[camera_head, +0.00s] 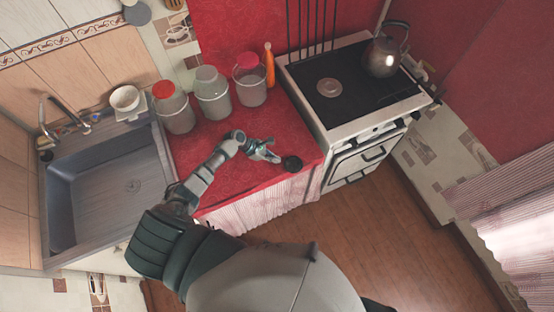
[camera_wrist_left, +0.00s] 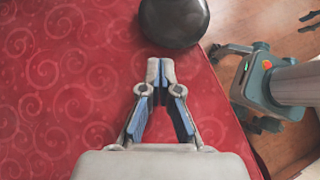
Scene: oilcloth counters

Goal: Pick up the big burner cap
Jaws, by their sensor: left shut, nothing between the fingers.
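A round black cap (camera_head: 292,163), which looks like the big burner cap, lies on the red counter near its front right corner. In the left wrist view the black cap (camera_wrist_left: 174,22) is partly cut off by the top edge. My left gripper (camera_head: 275,157) is over the counter just left of the cap. In the left wrist view my left gripper (camera_wrist_left: 160,70) has its fingertips together with nothing between them. A gap shows between the tips and the cap. I cannot make out my right gripper.
The red counter (camera_head: 215,140) holds several jars at the back and an orange bottle (camera_head: 269,66). A sink (camera_head: 110,190) is on the left. The stove (camera_head: 345,85) on the right carries a kettle (camera_head: 382,57). The counter's front edge is close to the cap.

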